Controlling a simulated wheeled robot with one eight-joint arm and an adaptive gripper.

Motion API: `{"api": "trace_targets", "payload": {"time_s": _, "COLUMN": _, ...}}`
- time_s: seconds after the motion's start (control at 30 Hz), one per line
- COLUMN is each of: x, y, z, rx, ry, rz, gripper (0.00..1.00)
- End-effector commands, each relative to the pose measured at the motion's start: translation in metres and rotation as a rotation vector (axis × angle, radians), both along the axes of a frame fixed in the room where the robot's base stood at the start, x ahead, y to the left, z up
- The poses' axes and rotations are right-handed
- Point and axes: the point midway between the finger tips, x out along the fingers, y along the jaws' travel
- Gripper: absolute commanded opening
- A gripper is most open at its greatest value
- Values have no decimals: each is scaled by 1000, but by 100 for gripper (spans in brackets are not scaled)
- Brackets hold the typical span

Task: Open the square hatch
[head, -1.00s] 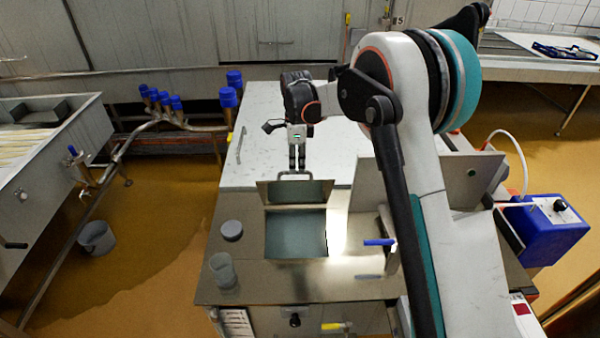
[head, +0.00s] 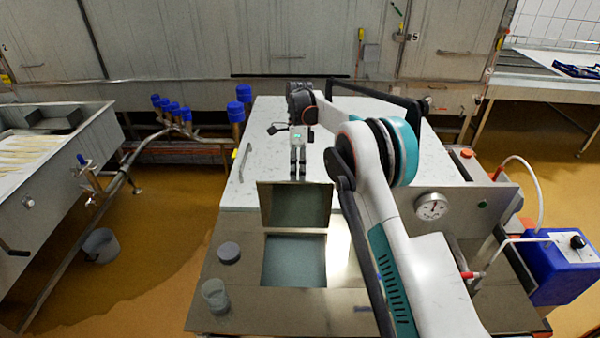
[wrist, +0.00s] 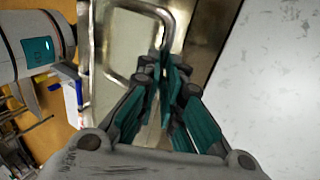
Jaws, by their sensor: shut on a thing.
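The square hatch lid (head: 294,206) stands raised and nearly upright at the back edge of its square opening (head: 294,262) in the steel counter. My gripper (head: 298,177) is at the lid's top edge, behind it. In the wrist view my gripper (wrist: 165,85) is shut on the bent metal handle (wrist: 140,78) of the lid. The lid's face (wrist: 115,95) fills the middle left there. The handle is hidden behind the lid in the head view.
A round grey cap (head: 229,252) and a clear cup (head: 215,296) stand left of the opening. A white marbled top (head: 265,135) lies behind the lid. A gauge (head: 431,207) and a blue box (head: 560,262) are at the right.

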Motion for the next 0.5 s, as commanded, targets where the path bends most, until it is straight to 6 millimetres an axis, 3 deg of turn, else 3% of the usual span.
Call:
{"api": "trace_targets", "payload": {"time_s": 0.03, "x": 4, "y": -4, "z": -21, "rx": -4, "ry": -15, "rz": -5, "gripper": 0}}
{"api": "trace_targets", "payload": {"time_s": 0.33, "x": 4, "y": -4, "z": -21, "rx": -4, "ry": -14, "rz": -6, "gripper": 0}}
{"api": "trace_targets", "payload": {"time_s": 0.37, "x": 4, "y": -4, "z": -21, "rx": -4, "ry": -14, "rz": -6, "gripper": 14}}
{"api": "trace_targets", "payload": {"time_s": 0.43, "x": 4, "y": -4, "z": -21, "rx": -4, "ry": -15, "rz": -6, "gripper": 30}}
{"api": "trace_targets", "payload": {"time_s": 0.5, "x": 4, "y": -3, "z": -20, "rx": -4, "ry": -13, "rz": -5, "gripper": 31}}
